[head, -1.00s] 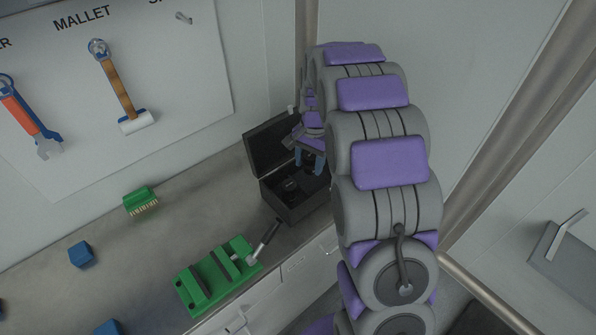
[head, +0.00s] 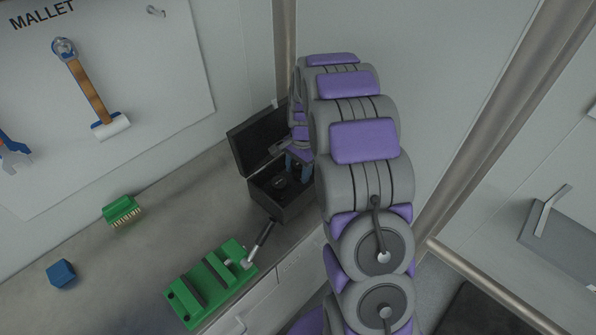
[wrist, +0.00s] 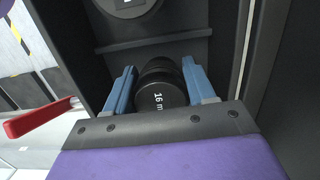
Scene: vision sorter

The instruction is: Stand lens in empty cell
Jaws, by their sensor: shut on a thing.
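The black case (head: 286,211) stands on the worktop with its lid (head: 253,143) raised. A dark round lens (head: 279,184) shows inside it. My gripper (head: 299,162) is at the case opening, partly hidden by my arm. In the wrist view my gripper (wrist: 160,90) has its two blue fingers on either side of a black lens (wrist: 160,94) marked "16 m", shut on it. Dark case walls lie around it. A round black item (wrist: 128,6) shows at the top edge. I cannot tell whether the held lens touches the case floor, and the empty cell is not clear.
A green fixture (head: 209,287) with a metal-ended black-handled tool (head: 258,243) is left of the case, near the front edge. A red handle (wrist: 38,118) shows in the wrist view.

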